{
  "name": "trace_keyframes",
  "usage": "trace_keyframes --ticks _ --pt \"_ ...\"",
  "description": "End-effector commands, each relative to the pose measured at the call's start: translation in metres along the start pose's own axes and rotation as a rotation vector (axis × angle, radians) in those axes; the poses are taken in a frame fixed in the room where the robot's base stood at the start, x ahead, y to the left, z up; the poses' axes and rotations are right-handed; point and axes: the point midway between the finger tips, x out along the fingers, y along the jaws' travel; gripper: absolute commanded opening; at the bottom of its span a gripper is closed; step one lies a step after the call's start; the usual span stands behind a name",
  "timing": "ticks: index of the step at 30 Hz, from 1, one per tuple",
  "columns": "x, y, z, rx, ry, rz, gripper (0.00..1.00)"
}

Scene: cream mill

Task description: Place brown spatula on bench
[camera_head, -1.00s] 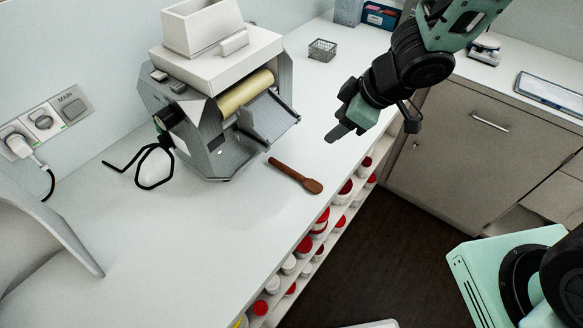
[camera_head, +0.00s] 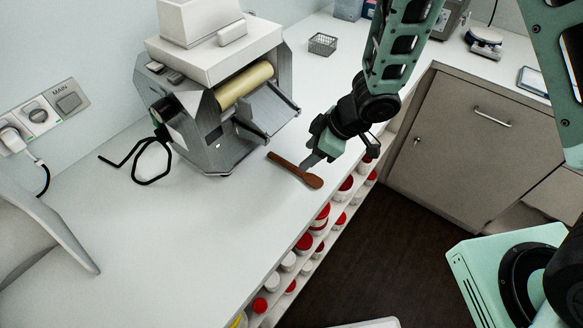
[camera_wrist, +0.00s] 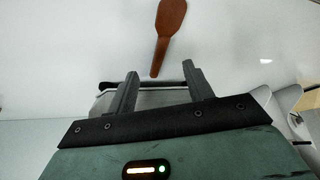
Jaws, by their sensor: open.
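The brown spatula (camera_head: 296,171) lies flat on the white bench (camera_head: 215,235), in front of the mill and near the bench's front edge. Its broad end points toward that edge. My gripper (camera_head: 312,163) is open and empty, over or beside the spatula's broad end in the head view; its height above the bench is hard to tell. In the wrist view the spatula (camera_wrist: 163,38) is beyond the two fingertips, its narrow handle end between their lines. The gripper (camera_wrist: 160,78) is apart from it there.
The cream mill (camera_head: 215,95) with a yellowish roller stands behind the spatula. A black cable (camera_head: 150,165) lies left of it. A small wire basket (camera_head: 322,44) sits farther back. Red-lidded jars (camera_head: 304,243) fill the shelf below the front edge.

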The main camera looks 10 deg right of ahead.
Motion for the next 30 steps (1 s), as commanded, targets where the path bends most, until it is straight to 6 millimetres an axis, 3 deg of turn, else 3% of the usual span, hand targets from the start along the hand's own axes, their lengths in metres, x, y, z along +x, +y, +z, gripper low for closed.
trace_keyframes --ticks 8,18,27,28,30 --pt "0.017 -0.002 0.001 -0.001 -0.002 -0.002 0.51" --pt "0.055 -0.003 0.004 -0.001 -0.002 0.000 0.51" --pt "0.059 -0.002 0.003 0.000 0.001 0.001 0.51" --pt "0.059 -0.002 0.003 0.000 0.001 0.001 0.49" --pt "0.059 -0.002 0.003 0.000 0.001 0.001 0.29"
